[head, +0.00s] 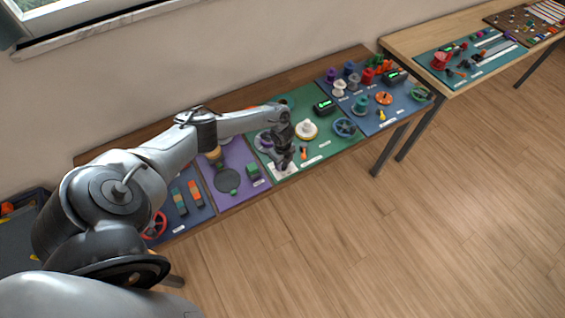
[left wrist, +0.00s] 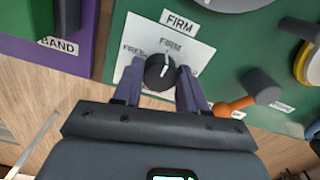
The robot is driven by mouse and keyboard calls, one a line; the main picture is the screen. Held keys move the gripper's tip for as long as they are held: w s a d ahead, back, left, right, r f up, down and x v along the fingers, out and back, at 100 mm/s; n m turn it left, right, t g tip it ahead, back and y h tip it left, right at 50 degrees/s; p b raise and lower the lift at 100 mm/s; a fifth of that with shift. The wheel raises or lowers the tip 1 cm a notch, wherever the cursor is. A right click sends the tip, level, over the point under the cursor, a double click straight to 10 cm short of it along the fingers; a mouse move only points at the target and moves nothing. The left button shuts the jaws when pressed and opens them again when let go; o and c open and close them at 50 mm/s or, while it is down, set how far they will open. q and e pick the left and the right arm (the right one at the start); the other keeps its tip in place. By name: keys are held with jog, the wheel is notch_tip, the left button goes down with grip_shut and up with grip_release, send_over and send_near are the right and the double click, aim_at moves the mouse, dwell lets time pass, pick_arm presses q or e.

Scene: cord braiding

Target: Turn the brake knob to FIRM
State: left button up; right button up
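The brake knob (left wrist: 159,72) is a round black knob with a white pointer line, on a white plate (left wrist: 128,76) in the left wrist view. The plate carries the words FREE and FIRM; other lettering is hidden. The pointer line points up towards FIRM. My left gripper (left wrist: 160,68) has one finger on each side of the knob, very close to it; whether they press on it I cannot tell. In the head view my left gripper (head: 284,163) is over the white plate (head: 287,172) and hides the knob. My right gripper is not in view.
A FIRM label (left wrist: 180,22) sits above the plate on the green panel (left wrist: 225,62). An orange lever with a dark end (left wrist: 260,86) stands close on the right. A purple panel (head: 230,165) lies to the left. The wooden floor in front is clear.

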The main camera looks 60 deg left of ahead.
aim_at(283, 164)
pick_arm(q)
jog(key=o, duration=0.4)
jog(key=shift+c, duration=0.2)
notch_tip(283, 164, up, 11)
jog(key=p, duration=0.1)
dwell(0.3)
jog(key=shift+f, duration=0.15)
